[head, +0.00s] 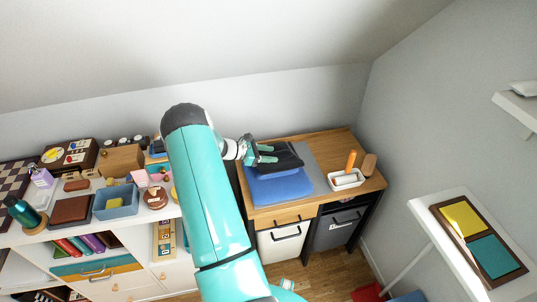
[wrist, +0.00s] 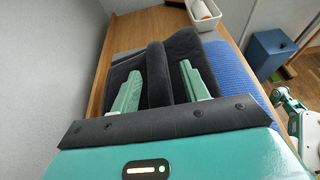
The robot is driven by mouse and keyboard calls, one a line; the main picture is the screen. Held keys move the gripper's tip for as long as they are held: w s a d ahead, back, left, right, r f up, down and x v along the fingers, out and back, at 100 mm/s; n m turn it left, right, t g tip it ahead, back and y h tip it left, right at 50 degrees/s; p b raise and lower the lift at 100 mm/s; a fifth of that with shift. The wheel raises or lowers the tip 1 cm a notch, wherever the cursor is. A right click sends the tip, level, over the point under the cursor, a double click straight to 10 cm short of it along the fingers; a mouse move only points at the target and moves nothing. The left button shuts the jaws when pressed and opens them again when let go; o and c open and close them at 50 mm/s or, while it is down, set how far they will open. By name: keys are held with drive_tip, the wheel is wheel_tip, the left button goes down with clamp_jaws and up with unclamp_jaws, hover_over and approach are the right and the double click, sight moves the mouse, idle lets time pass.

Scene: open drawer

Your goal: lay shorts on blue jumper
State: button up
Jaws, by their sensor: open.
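The blue jumper (head: 282,187) lies folded on the wooden desktop, and its ribbed blue edge also shows in the wrist view (wrist: 232,66). The dark shorts (head: 287,157) lie over the jumper's back part, and they fill the middle of the wrist view (wrist: 184,55). My gripper (head: 268,153) is over the shorts. In the wrist view my gripper (wrist: 156,76) has its two green fingers spread apart over the dark cloth. I cannot tell whether the fingertips touch the cloth. The part of the jumper under the shorts is hidden.
A grey mat (head: 316,168) lies under the clothes on the desk. A white tray (head: 346,180) with an orange item stands to the right. A crowded shelf (head: 95,225) is on the left. Walls (head: 300,88) stand behind and to the right.

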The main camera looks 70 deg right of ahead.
drive_tip(key=shift+r, duration=0.3)
drive_tip(key=v, duration=1.2)
drive_tip(key=shift+r, duration=0.35)
drive_tip(key=w+a+r+m+t+y, duration=0.1)
drive_tip(key=w+a+r+t, duration=0.25)
drive_tip(key=a+r, duration=0.45)
drive_tip(key=w+a+r+m+t+y, duration=0.1)
drive_tip(key=w+a+r+m+t, duration=0.25)
drive_tip(key=a, duration=0.75)
drive_tip(key=w+a+r+t, duration=0.3)
drive_tip(key=w+a+r, duration=0.2)
drive_tip(key=a+r, duration=0.35)
drive_tip(key=s+a+r+t+y, duration=0.1)
drive_tip(key=s+a+r+t, duration=0.1)
drive_tip(key=a, duration=0.7)
drive_tip(key=s+a+r+m+t+y, duration=0.1)
drive_tip(key=s+a+r+t+y, duration=0.1)
drive_tip(key=a, duration=0.8)
drive_tip(key=s+a+r+t+y, duration=0.2)
drive_tip(key=s+a, duration=0.3)
drive_tip(key=a, duration=0.4)
drive_tip(key=shift+s+a+r+m+t, duration=0.2)
drive_tip(key=shift+s+r+m+t, duration=0.15)
drive_tip(key=shift+r+t, duration=0.3)
